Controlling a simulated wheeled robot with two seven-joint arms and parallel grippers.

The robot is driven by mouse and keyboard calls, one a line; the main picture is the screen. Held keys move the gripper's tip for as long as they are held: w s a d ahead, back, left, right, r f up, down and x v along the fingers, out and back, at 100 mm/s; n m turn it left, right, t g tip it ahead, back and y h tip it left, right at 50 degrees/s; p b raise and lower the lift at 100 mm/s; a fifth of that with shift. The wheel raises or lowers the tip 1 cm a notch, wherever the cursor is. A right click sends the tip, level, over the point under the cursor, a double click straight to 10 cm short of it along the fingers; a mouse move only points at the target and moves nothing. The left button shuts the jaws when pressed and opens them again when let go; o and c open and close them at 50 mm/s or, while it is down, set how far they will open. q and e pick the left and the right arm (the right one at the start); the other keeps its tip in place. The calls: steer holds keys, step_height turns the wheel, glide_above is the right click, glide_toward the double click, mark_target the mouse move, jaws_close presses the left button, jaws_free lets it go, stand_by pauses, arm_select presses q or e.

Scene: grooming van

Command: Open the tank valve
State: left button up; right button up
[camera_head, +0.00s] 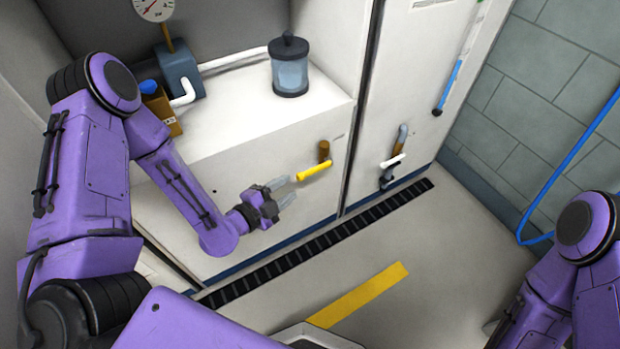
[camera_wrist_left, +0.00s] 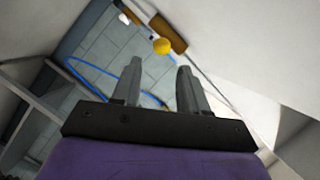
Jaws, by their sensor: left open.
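The tank valve has a yellow lever handle (camera_head: 314,172) on a brown stem (camera_head: 324,151), on the front of the white cabinet. The handle lies nearly level, pointing left and slightly down. In the left wrist view the yellow handle end (camera_wrist_left: 162,46) shows beyond the fingertips, with the brown stem (camera_wrist_left: 168,33) behind it. My left gripper (camera_head: 285,190) is open and empty, just left of the handle's free end, with a small gap between them. It also shows in the left wrist view (camera_wrist_left: 157,75). My right arm is at the right edge; its gripper is not visible.
A second valve with a white handle (camera_head: 392,161) is on the panel to the right. A clear canister (camera_head: 290,66), a grey pump box (camera_head: 179,72) and a gauge (camera_head: 154,8) are above. A black floor grate (camera_head: 300,248) runs below. A blue hose (camera_head: 566,195) hangs right.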

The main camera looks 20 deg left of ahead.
mark_target(304, 176)
arm_select(q)
steer(key=x, duration=1)
steer(key=shift+w+d+b, duration=0.1)
steer(key=shift+d+b, duration=0.05)
steer(key=shift+b, duration=0.2)
jaws_close()
